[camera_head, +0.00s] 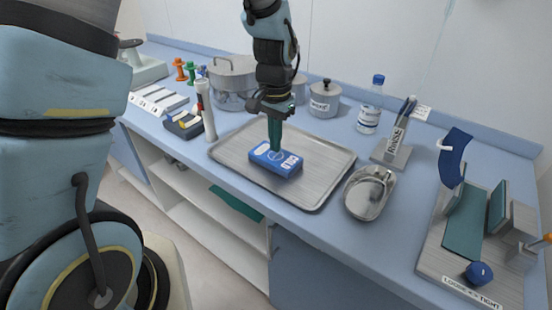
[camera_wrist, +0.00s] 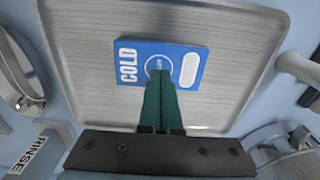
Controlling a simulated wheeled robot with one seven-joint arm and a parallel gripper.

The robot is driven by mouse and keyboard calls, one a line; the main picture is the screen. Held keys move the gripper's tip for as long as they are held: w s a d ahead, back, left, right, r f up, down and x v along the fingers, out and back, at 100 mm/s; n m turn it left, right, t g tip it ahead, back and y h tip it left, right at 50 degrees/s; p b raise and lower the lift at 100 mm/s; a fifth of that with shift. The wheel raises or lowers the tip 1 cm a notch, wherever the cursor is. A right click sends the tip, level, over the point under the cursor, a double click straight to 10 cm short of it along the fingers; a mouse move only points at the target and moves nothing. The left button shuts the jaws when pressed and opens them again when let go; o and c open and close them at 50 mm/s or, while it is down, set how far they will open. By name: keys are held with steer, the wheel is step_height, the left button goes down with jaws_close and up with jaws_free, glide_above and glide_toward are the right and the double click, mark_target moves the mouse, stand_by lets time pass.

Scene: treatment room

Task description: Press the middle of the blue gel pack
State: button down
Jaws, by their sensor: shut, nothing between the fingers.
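The blue gel pack (camera_head: 277,160) lies flat on the metal tray (camera_head: 325,168) in the head view. In the wrist view the pack (camera_wrist: 190,52) shows the word COLD, a white ring near its middle and a white oval. My gripper (camera_head: 275,149) is shut and points straight down, with its green fingertips at the middle of the pack. In the wrist view the fingertips (camera_wrist: 160,74) overlap the ring. The fingers are empty. I cannot tell whether the tips touch the pack or hover just above it.
A kidney-shaped metal dish (camera_head: 369,193) stands right of the tray, with a holder labelled RINSE (camera_head: 393,148) behind it. A white cylinder (camera_head: 206,112) stands near the tray's left edge. Metal pots (camera_head: 325,100) and a bottle (camera_head: 370,105) stand behind. The tray around the pack is clear.

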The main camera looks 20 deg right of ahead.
mark_target(275, 155)
steer(key=shift+f+b, duration=0.6)
steer(key=shift+f, duration=0.3)
steer(key=shift+a+f, duration=0.1)
steer(key=shift+f, duration=0.05)
stand_by(0.8)
steer(key=shift+r+p, duration=2.9)
steer(key=shift+r, duration=0.7)
